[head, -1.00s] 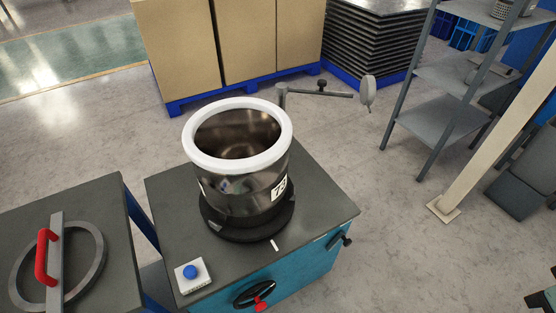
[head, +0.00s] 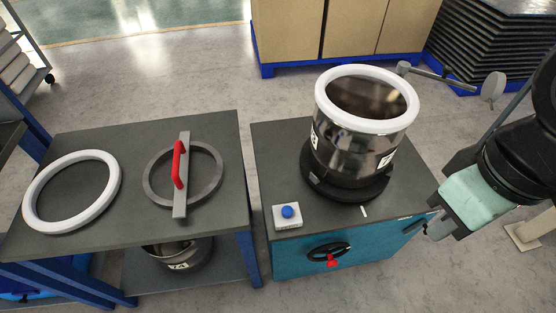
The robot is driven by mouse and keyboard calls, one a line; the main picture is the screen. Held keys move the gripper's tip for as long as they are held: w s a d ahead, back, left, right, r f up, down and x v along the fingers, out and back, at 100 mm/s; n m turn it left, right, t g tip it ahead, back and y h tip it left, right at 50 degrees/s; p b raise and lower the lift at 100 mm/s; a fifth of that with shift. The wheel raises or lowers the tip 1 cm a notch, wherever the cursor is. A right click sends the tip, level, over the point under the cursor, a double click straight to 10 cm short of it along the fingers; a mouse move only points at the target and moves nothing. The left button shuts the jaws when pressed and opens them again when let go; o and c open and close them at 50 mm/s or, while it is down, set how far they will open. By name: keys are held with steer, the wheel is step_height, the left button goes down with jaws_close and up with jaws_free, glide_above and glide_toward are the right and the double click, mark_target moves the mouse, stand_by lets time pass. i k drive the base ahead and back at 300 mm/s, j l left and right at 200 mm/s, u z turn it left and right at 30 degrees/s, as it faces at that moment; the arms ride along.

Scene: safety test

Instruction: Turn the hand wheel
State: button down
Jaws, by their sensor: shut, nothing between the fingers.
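The hand wheel (head: 328,252) is a small black wheel with a red part at its lower side. It is mounted on the teal front of a cabinet (head: 290,262), below the grey top. My gripper (head: 428,229) comes in from the right, with a mint-green body and dark fingers. It is shut and empty, by the cabinet's right front corner. It is to the right of the hand wheel and apart from it. Whether the fingers touch the cabinet, I cannot tell.
A shiny drum (head: 352,145) with a white rim stands on a black base on the cabinet. A blue button (head: 288,211) is at the front left. The left table (head: 110,139) holds a white ring (head: 37,205) and a grey ring (head: 215,181) with a red handle. A gap separates both tables.

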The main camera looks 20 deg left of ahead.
mark_target(332, 262)
steer(key=i+l+u, duration=0.1)
steer(key=l+u, duration=0.5)
steer(key=u, duration=0.2)
steer(key=l+u, duration=0.5)
steer(key=l, duration=0.45)
steer(key=k+l, duration=0.15)
steer(key=l, duration=0.4)
steer(key=i+u, duration=0.05)
